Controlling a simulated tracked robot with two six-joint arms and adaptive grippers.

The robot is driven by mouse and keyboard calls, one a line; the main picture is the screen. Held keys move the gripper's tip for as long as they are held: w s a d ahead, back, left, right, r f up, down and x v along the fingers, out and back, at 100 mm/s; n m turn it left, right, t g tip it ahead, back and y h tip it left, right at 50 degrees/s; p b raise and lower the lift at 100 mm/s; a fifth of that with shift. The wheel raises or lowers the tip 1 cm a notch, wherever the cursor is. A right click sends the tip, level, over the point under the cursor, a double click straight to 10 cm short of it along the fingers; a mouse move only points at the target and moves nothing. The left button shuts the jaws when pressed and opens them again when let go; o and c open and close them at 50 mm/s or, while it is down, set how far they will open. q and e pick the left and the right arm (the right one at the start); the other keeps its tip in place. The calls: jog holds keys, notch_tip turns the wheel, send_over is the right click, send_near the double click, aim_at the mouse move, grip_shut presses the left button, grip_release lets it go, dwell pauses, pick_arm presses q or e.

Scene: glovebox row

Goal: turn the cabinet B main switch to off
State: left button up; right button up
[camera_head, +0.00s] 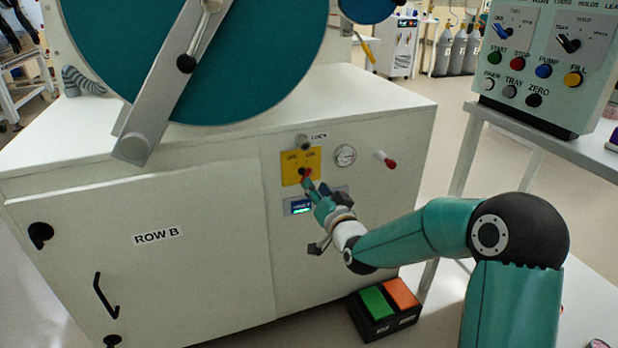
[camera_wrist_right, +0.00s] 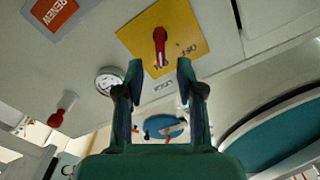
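The main switch has a red handle (camera_head: 306,173) on a yellow plate (camera_head: 288,169) on the front of the white cabinet marked ROW B (camera_head: 225,230). The red handle (camera_wrist_right: 160,45) and yellow plate (camera_wrist_right: 191,25) also show in the right wrist view. My right gripper (camera_head: 312,186) is close in front of the plate. In the wrist view its fingers (camera_wrist_right: 160,70) are apart and empty, with the handle just beyond the gap between the tips. My left gripper is out of view.
Near the plate are a lock knob (camera_head: 303,142), a gauge (camera_head: 345,155), a red-tipped lever (camera_head: 386,160) and a small display (camera_head: 298,207). A pedal box with green and orange pads (camera_head: 376,303) is on the floor below. A control panel (camera_head: 540,60) stands at right.

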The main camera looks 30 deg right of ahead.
aim_at(308, 176)
jog(key=shift+x, duration=3.2)
